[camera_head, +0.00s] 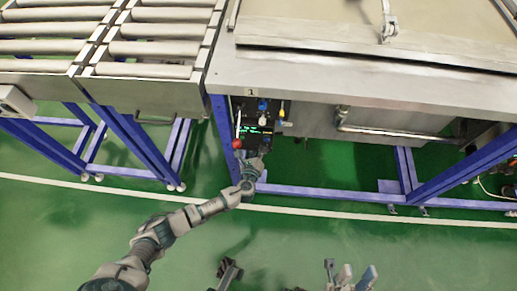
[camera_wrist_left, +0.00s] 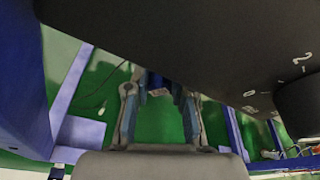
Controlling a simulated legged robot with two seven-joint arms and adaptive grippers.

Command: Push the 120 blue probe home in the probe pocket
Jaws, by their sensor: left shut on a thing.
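My left gripper (camera_head: 257,163) is at the lower edge of a dark control box (camera_head: 268,122) under the front of the steel machine. In the left wrist view the left gripper (camera_wrist_left: 158,92) has its two fingers around a small blue piece, the blue probe (camera_wrist_left: 156,79), with a pale label below it. A large black body covers the upper part of that view, and the probe's far end is hidden. I cannot make out the probe pocket. My right gripper (camera_head: 288,274) is open and empty at the bottom edge of the head view.
The box carries a lit screen (camera_head: 254,130), a blue knob (camera_head: 262,105) and a red ball (camera_head: 237,144). A roller conveyor (camera_head: 150,48) stands left. Blue frame legs (camera_head: 222,125) and a low blue rail (camera_head: 320,195) are close by. The green floor in front is clear.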

